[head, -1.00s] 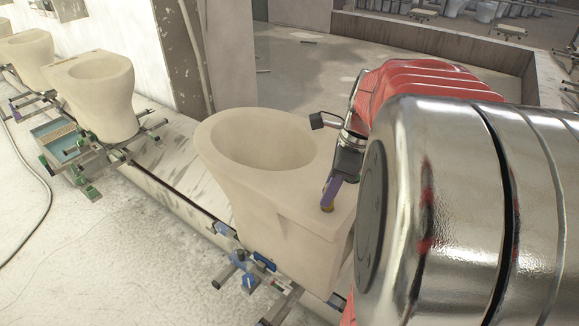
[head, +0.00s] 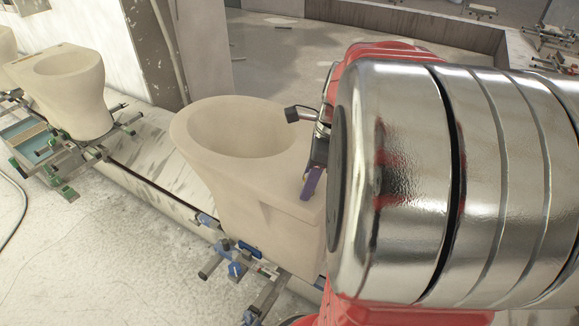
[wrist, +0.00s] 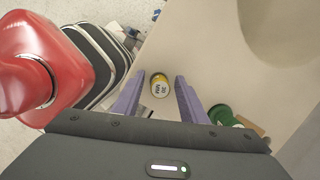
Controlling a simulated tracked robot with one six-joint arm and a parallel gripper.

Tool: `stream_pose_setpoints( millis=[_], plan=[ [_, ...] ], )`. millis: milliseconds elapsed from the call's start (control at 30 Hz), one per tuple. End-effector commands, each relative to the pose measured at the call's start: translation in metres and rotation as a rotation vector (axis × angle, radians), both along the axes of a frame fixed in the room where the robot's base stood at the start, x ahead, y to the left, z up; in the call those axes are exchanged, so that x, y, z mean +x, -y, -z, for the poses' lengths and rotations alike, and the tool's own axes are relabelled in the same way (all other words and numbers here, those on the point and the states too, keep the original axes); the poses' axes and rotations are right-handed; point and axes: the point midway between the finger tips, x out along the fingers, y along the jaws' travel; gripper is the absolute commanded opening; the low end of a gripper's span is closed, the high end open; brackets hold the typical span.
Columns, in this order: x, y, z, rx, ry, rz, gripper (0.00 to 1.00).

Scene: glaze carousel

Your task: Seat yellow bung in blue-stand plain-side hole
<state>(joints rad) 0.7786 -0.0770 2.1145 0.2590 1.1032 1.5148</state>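The yellow bung (wrist: 159,84), a short round plug with dark lettering on its pale top, shows in the wrist view between the two purple fingers of my gripper (wrist: 160,80). Gaps show on both sides of it, so my gripper looks open around it. The bung is at the cream deck of a toilet body (head: 262,215); whether it sits in a hole is unclear. In the head view my gripper (head: 308,190) is low at the deck's right part, and the bung is hidden. The blue-clamped stand (head: 238,262) is under this toilet body. No empty hole is clear.
A green round piece (wrist: 222,115) with a tan strip beside it shows right of the fingers in the wrist view. Another toilet body (head: 66,90) on a green-clamped stand (head: 62,160) is at the left. My arm hides the right side.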

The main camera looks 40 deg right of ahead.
Motion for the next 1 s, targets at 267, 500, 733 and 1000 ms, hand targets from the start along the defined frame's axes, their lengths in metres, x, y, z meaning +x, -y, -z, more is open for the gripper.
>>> stream_pose_setpoints(
  millis=[267, 500, 733, 1000],
  plan=[
    [-0.002, 0.003, -0.014, -0.001, 0.001, 0.000, 0.39],
    [-0.008, 0.009, -0.051, -0.003, 0.003, 0.000, 0.39],
    [-0.015, 0.014, -0.090, -0.002, 0.002, 0.000, 0.39],
    [-0.020, 0.018, -0.117, -0.001, 0.001, -0.001, 0.39]
  ],
)
